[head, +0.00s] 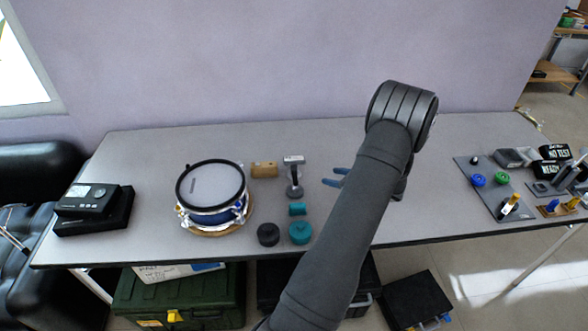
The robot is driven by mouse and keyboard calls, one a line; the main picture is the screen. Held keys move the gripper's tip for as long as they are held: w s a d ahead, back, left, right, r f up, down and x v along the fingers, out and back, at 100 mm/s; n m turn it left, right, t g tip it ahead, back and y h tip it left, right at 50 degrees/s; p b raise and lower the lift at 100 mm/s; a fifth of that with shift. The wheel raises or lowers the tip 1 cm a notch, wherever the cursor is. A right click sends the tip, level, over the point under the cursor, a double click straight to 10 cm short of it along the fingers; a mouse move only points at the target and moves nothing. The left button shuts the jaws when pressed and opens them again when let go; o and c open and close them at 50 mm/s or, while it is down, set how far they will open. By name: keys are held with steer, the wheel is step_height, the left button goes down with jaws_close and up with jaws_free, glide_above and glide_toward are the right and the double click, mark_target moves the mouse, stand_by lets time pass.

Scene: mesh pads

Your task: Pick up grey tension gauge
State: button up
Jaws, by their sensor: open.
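A grey upright tool with a pale rectangular head and a dark foot, which looks like the tension gauge (294,176), stands on the table near the middle. Most of my gripper is hidden behind my own forearm.
A blue-sided drum (211,183) sits left of the gauge, with a tan block (264,169) between them. Teal pieces (300,233) and a dark round piece (268,234) lie in front. A black box (88,200) is far left; a grey board (487,187) with parts is right.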

mark_target(299, 176)
steer(key=x, duration=1.6)
steer(key=shift+w+a+f, duration=0.2)
steer(key=shift+w, duration=0.05)
steer(key=shift+r, duration=0.1)
jaws_close()
